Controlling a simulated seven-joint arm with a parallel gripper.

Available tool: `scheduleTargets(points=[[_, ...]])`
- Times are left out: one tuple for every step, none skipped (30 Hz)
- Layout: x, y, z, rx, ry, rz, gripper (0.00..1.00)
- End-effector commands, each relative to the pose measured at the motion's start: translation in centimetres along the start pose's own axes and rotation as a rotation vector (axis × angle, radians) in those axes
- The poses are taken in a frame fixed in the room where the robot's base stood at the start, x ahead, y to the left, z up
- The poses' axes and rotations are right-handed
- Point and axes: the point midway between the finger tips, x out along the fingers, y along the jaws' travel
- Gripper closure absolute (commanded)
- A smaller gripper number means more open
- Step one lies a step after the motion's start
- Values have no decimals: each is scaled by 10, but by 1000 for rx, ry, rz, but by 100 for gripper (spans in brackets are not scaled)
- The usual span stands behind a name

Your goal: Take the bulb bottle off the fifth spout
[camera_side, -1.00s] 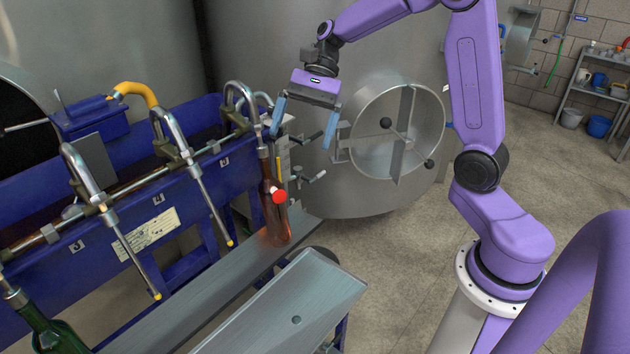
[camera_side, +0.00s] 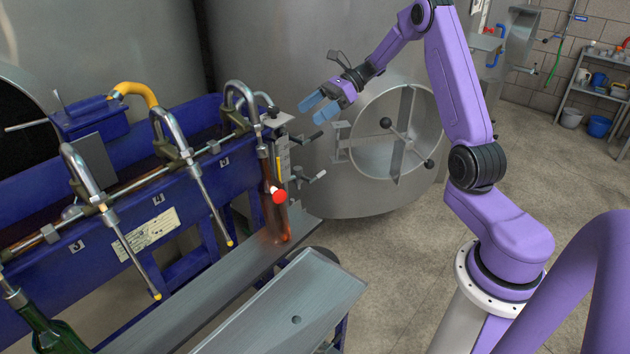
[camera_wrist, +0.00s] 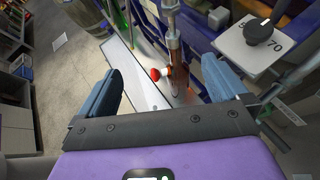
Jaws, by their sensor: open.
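An amber bottle (camera_side: 272,212) hangs at the spout (camera_side: 262,138) farthest along the filler, its neck up around the spout's lower end. Its base is at the steel ledge; I cannot tell whether it touches. A red ball (camera_side: 279,196) with a white collar sits against its side. My gripper (camera_side: 319,107) is open and empty, up and to the right of the bottle, fingers pointing left. In the wrist view, the bottle (camera_wrist: 175,55) and red ball show beyond and between the open fingers (camera_wrist: 162,70), apart from them.
Empty spouts (camera_side: 205,195) hang to the left, and a green bottle (camera_side: 45,330) is on a spout at lower left. A steel tray (camera_side: 290,300) lies in front of the ledge. A tank hatch (camera_side: 395,135) and small levers (camera_side: 312,177) are right of the bottle.

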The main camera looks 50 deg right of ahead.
Motion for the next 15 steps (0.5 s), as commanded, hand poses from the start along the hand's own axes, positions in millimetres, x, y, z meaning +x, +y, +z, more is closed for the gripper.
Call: scheduleTargets(points=[[6,-1,-12,6,0,4,0],[10,-2,-19,5,0,3,0],[14,-3,-28,5,0,3,0],[18,-4,-35,6,0,4,0],[22,-5,-42,5,0,3,0],[28,-6,-52,5,1,4,0],[32,-7,-59,5,1,5,0],[37,-8,-68,5,1,6,0],[43,-10,-80,6,1,5,0],[48,-11,-90,7,1,5,0],[53,-12,-100,7,1,6,0],[60,-14,-114,7,2,5,0],[66,-16,-125,7,1,6,0],[72,-17,-135,6,1,6,0],[78,-19,-147,4,2,5,0]])
